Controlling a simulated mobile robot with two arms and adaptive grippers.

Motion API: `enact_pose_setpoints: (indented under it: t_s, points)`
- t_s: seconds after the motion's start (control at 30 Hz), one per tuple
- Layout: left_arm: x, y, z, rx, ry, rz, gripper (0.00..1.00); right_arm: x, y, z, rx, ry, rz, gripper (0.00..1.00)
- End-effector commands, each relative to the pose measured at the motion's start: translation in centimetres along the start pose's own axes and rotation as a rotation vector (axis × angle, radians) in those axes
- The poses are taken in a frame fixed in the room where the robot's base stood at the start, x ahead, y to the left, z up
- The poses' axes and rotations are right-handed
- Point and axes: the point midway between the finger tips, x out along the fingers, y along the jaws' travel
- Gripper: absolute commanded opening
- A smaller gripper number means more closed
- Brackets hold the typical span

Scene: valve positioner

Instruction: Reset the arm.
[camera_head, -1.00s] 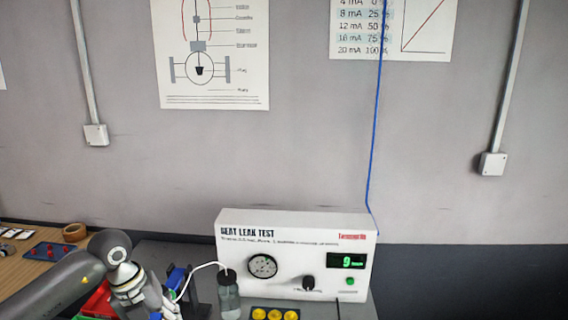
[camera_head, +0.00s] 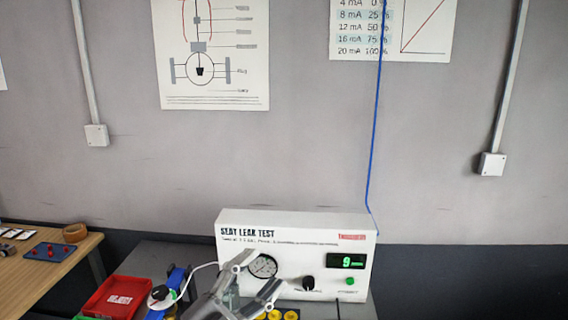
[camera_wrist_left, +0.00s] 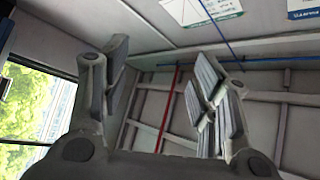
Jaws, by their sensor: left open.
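My left gripper (camera_head: 256,277) shows at the bottom centre of the head view, in front of the seat leak test box. Its two fingers point up and stand apart, with nothing between them. In the left wrist view the open left gripper (camera_wrist_left: 162,62) is also empty, facing the wall and ceiling area. Most of my left arm is below the picture in the head view. My right arm and gripper do not show.
The white seat leak test box (camera_head: 320,234) stands on the grey bench, its display reading 9. A red tray (camera_head: 112,300) and a blue clamp-like fixture (camera_head: 178,282) are to its left. Yellow round parts (camera_head: 275,315) lie in front. A wooden table (camera_head: 40,276) is far left.

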Motion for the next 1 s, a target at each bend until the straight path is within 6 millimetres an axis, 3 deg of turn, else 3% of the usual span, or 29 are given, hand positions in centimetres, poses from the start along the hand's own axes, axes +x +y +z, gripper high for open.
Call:
enact_pose_setpoints:
  t_s: [0.13, 0.27, 0.4, 0.5, 0.7, 1.0]
  points:
    - [-3.6, -1.4, 4.7, -0.176, -0.293, -0.174, 0.55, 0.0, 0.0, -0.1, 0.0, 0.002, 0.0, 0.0]
    - [-8.7, -0.4, 9.1, -0.323, -0.584, -0.256, 0.55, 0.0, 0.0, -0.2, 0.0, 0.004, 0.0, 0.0]
    - [-15.8, 3.1, 12.4, -0.484, -0.914, -0.265, 0.55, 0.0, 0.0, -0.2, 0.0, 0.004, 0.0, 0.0]
    - [-21.4, 6.7, 13.2, -0.598, -1.147, -0.222, 0.55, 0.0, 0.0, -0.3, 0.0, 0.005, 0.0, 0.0]
    - [-30.7, 13.3, 11.0, -0.786, -1.503, -0.062, 0.55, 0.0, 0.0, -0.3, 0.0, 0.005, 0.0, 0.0]
    - [-39.3, 19.2, 4.1, -0.987, -1.813, 0.214, 0.55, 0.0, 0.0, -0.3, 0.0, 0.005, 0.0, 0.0]
